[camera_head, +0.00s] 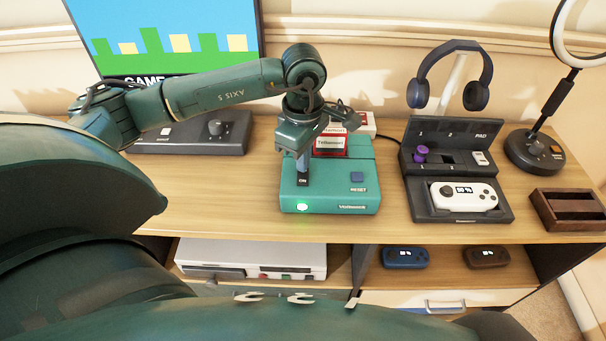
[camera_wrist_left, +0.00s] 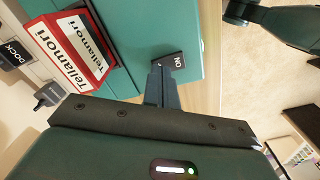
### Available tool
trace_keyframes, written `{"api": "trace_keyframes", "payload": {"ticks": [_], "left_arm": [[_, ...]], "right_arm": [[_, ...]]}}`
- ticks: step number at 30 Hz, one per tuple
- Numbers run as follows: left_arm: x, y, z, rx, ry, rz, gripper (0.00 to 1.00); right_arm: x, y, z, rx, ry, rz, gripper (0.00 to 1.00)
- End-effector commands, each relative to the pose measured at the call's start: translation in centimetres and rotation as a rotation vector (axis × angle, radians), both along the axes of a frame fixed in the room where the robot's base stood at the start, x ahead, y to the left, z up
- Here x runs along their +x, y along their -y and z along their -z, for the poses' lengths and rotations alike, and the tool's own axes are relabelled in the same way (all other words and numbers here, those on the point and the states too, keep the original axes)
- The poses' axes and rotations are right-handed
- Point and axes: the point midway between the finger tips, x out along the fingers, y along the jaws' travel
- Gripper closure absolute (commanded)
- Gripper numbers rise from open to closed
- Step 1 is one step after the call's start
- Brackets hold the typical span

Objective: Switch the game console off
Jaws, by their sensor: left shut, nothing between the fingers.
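The teal game console (camera_head: 330,199) sits on the wooden desk, with a lit green light at its front left and a blue RESET button (camera_head: 357,177). A red and white Tellamori cartridge (camera_head: 331,143) stands in its top. My left gripper (camera_head: 302,170) is shut and empty, pointing down at the dark ON switch (camera_head: 303,182). In the left wrist view the fingertips (camera_wrist_left: 158,72) are at the ON switch (camera_wrist_left: 170,61); I cannot tell whether they touch it. The monitor (camera_head: 165,40) shows a game picture. My right gripper is not in view.
A dark box with a knob (camera_head: 215,128) is left of the console. A dock with a white controller (camera_head: 463,196), headphones (camera_head: 449,72), a ring lamp (camera_head: 535,150) and a wooden tray (camera_head: 568,209) are to the right. A shelf below holds a white console (camera_head: 250,255).

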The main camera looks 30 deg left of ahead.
Motion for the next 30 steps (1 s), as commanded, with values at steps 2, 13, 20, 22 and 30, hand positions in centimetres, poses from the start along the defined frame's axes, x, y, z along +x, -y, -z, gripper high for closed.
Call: {"api": "trace_keyframes", "payload": {"ticks": [2, 13, 20, 22, 30], "left_arm": [[0.0, 0.0, 0.2, 0.000, 0.000, 0.000, 1.00], [0.0, 0.0, 0.8, 0.000, -0.001, 0.000, 1.00], [0.0, 0.0, 1.0, 0.000, -0.001, 0.000, 1.00], [0.0, 0.0, 0.9, 0.000, -0.002, 0.000, 1.00], [0.0, 0.0, -1.0, 0.000, 0.000, 0.000, 1.00]], "right_arm": [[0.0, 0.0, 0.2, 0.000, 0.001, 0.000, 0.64], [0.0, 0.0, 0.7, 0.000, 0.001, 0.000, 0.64], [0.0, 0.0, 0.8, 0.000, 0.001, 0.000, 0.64], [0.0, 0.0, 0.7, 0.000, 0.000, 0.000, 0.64], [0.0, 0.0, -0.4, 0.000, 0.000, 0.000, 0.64]]}}
